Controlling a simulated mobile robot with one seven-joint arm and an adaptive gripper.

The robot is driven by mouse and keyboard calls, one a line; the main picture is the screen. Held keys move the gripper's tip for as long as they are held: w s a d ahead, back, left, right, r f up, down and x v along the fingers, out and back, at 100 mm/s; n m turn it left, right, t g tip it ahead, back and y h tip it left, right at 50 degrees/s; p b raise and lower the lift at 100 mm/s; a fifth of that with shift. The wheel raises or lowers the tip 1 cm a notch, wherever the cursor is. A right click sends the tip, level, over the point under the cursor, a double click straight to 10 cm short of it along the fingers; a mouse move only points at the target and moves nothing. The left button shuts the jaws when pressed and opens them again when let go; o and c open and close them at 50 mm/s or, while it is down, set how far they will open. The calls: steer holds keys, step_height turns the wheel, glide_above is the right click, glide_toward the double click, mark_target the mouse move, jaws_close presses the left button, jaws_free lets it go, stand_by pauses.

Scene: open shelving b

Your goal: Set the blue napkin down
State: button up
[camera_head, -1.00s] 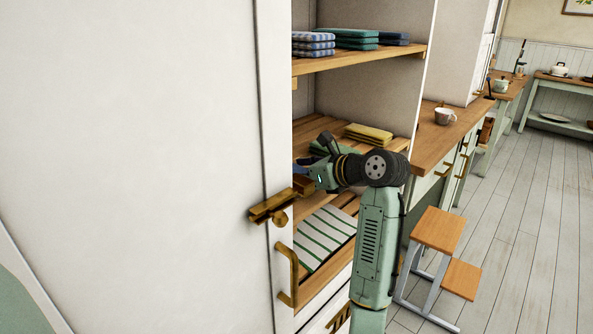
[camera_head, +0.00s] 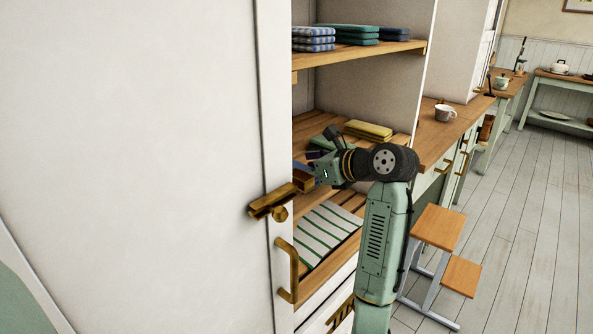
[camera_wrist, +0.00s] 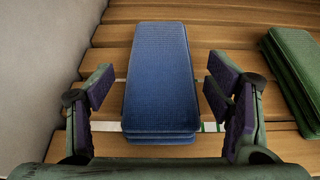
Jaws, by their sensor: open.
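The blue napkin (camera_wrist: 160,75) lies folded on the wooden slatted shelf, seen in the wrist view between my gripper's fingers. Its near end shows several stacked layers. My gripper (camera_wrist: 160,98) is open, with one purple-padded finger on each side of the napkin and a gap to it on both sides. In the head view my gripper (camera_head: 312,170) reaches into the middle shelf from the right, partly hidden by the door edge. A bit of blue (camera_head: 301,172) shows beside it there.
A green folded cloth (camera_wrist: 295,65) lies to the right on the same slats, and a pale wall (camera_wrist: 45,60) rises at left. Yellow cloths (camera_head: 368,131) lie further along. A striped cloth (camera_head: 325,230) is on the shelf below. The white door (camera_head: 140,150) covers the left.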

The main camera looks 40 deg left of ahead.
steer(key=b+v, duration=0.2)
steer(key=v, duration=0.8)
steer(key=shift+d, duration=0.25)
steer(key=shift+c, duration=0.5)
stand_by(0.3)
